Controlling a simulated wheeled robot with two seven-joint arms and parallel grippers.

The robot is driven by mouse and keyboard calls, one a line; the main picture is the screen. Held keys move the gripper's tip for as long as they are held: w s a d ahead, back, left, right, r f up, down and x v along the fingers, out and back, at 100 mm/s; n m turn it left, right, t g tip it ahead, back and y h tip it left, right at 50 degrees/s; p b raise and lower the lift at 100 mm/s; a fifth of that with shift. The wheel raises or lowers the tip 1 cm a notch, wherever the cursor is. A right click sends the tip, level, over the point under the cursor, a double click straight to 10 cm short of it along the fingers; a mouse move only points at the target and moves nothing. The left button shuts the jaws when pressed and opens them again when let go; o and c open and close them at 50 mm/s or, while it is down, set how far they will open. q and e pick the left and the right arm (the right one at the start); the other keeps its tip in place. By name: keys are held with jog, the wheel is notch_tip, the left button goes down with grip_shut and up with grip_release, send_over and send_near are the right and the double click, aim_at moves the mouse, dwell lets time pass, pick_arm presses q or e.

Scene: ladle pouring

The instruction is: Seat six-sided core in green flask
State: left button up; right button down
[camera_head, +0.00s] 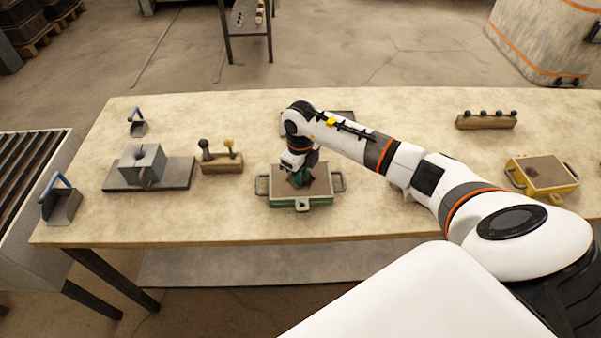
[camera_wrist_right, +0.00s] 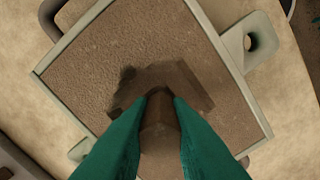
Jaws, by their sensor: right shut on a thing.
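The green flask (camera_head: 300,202), a box filled with brown sand and with handles at its sides, stands at the front middle of the table. My right gripper (camera_head: 300,178) is over it, pointing down. In the right wrist view its green fingers (camera_wrist_right: 160,98) are shut on the brown core (camera_wrist_right: 160,122). The core's wider angular base (camera_wrist_right: 190,82) lies against the sand (camera_wrist_right: 95,65), beside a dark patch of the cavity (camera_wrist_right: 126,74). I cannot tell how deep the base sits. The fingers hide part of the core. My left gripper is out of view.
A yellow flask (camera_head: 541,175) stands at the right. A wooden rack (camera_head: 221,164) with knobbed tools and a grey block (camera_head: 143,160) on a dark plate are at the left. Two blue-handled scoops lie far left. Bare table lies left of the yellow flask.

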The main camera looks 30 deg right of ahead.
jog(key=shift+f+b, duration=0.5)
jog(key=shift+f, duration=0.1)
jog(key=c, duration=1.6)
grip_release()
jog(key=shift+r+p, duration=3.8)
jog(key=shift+r, duration=1.75)
